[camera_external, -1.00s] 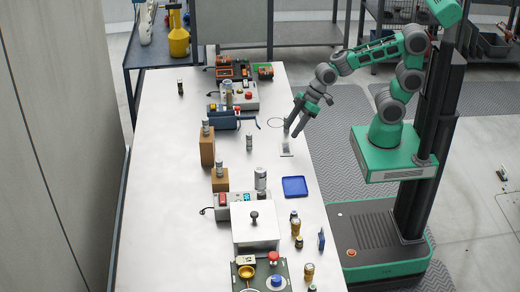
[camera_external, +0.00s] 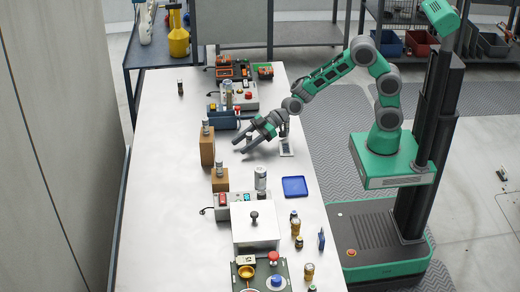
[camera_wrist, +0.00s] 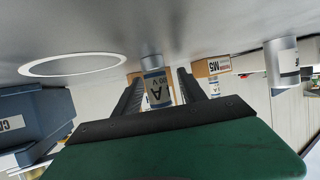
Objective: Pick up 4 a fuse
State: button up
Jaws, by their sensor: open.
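My gripper (camera_external: 238,146) is low over the middle of the white table, its fingers pointing left and spread apart. A small grey cylindrical fuse (camera_external: 249,136) stands on the table, partly hidden by the fingers. In the wrist view, which looks upside down, this fuse (camera_wrist: 157,88) with a lettered label is between the two open fingers (camera_wrist: 160,95); I cannot tell whether either finger touches it. Similar small cylinders stand on a tall brown block (camera_external: 206,124), on a shorter block (camera_external: 219,168) and alone at the far left (camera_external: 180,87).
The tall brown block (camera_external: 207,150) stands just left of my fingertips. A larger grey can (camera_external: 260,178) and blue tray (camera_external: 295,187) are in front. The table's left side is mostly clear.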

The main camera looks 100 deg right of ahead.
grip_shut()
dwell(0.4)
jog(key=shift+r, duration=0.1)
